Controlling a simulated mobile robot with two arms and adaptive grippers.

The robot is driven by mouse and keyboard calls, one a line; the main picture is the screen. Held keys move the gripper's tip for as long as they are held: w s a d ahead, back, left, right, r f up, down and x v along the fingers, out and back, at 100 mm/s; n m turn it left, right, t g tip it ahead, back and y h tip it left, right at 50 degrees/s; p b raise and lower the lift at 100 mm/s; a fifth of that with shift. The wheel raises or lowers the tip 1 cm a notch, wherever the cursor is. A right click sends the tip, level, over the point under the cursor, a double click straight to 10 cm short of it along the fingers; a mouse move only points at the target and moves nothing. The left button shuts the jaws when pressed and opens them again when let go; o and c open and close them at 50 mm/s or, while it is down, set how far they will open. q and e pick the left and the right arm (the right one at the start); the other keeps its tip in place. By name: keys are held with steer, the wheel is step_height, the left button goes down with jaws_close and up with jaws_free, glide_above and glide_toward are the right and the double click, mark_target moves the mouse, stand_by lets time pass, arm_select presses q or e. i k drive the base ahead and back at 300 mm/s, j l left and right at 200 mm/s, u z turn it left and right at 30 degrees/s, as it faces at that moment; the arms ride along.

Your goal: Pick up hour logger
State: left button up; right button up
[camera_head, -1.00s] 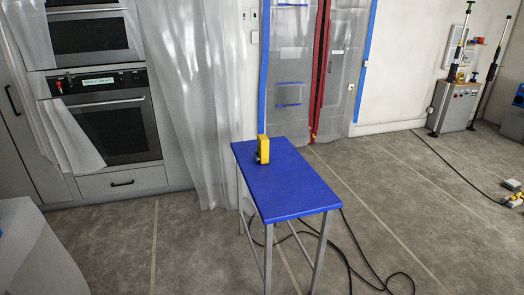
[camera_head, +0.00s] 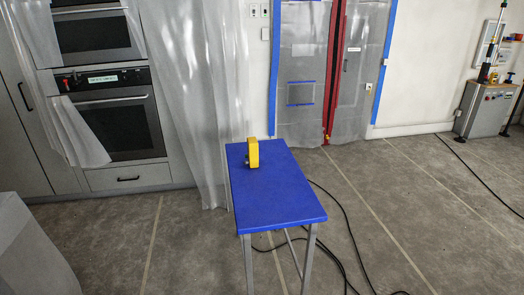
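A small yellow device (camera_head: 253,153), which looks like the hour logger, stands upright on a blue-topped table (camera_head: 275,200) near its far edge. Dark parts show on its left side. The table has grey metal legs and is in the middle of the view. Neither of my grippers is in view, and nothing touches the yellow device.
Behind the table hang translucent plastic sheets and a taped plastic doorway with a red zipper (camera_head: 335,70). An oven (camera_head: 115,120) is at left. A grey box unit (camera_head: 486,108) stands at far right. Black cables (camera_head: 345,235) lie on the open floor right of the table.

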mark_target(253, 149)
steer(key=i+l+u, duration=0.25)
steer(key=l, duration=0.3)
steer(key=i+l+u, duration=0.25)
steer(key=l, duration=0.4)
steer(key=i, duration=0.1)
